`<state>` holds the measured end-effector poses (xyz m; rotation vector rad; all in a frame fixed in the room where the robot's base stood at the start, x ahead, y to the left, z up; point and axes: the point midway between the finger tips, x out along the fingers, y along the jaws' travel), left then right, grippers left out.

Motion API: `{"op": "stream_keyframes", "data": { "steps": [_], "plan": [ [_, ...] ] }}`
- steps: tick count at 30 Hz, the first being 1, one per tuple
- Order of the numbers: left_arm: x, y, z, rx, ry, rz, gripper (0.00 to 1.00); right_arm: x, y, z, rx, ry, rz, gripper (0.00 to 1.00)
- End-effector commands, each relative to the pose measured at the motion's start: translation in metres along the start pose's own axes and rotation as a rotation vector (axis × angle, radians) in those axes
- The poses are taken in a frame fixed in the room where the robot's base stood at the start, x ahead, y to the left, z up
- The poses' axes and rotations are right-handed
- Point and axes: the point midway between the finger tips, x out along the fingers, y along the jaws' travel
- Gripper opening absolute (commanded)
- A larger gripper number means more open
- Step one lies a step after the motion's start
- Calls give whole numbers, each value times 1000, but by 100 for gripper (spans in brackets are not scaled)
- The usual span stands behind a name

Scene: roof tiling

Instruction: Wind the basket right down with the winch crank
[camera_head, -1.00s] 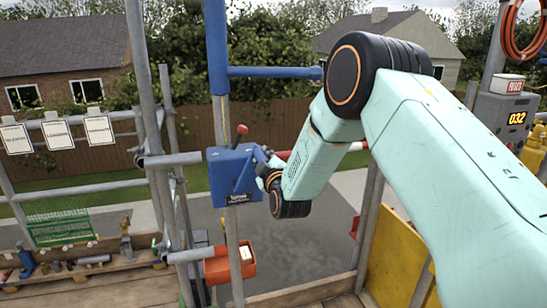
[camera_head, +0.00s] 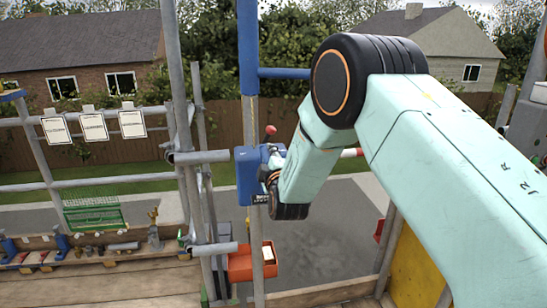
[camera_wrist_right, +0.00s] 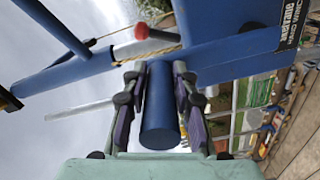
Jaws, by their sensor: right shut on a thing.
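The winch is a blue box (camera_head: 247,178) on an upright pole, with a red-knobbed lever (camera_head: 270,130) on top. It also fills the upper right of the right wrist view (camera_wrist_right: 235,38). My right gripper (camera_wrist_right: 157,82) is shut on the crank's blue cylindrical grip (camera_wrist_right: 158,118), one finger on each side. In the head view my own wrist hides the fingers and most of the crank. An orange open box (camera_head: 240,264) shows below the winch by the pole; I cannot tell if it is the basket. My left gripper is not in view.
Scaffold poles (camera_head: 181,100) stand left of the winch. A wooden bench (camera_head: 110,265) at left holds tools and a green wire rack (camera_head: 95,213). Three white sheets (camera_head: 93,126) hang on a rail. A yellow panel (camera_head: 412,270) stands at right.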

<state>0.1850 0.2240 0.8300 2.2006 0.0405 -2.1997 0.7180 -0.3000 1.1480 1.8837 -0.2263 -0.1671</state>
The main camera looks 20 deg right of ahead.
Motion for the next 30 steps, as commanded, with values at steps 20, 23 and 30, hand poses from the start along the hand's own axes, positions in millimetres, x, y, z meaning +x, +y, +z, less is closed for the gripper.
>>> {"op": "stream_keyframes", "data": {
  "steps": [20,23,30],
  "plan": [
    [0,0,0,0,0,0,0,1,3,-5,-2,12,7,50],
    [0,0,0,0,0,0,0,1,2,-4,-2,10,4,50],
    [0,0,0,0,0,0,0,-4,1,-3,-2,8,2,50]
  ]
}}
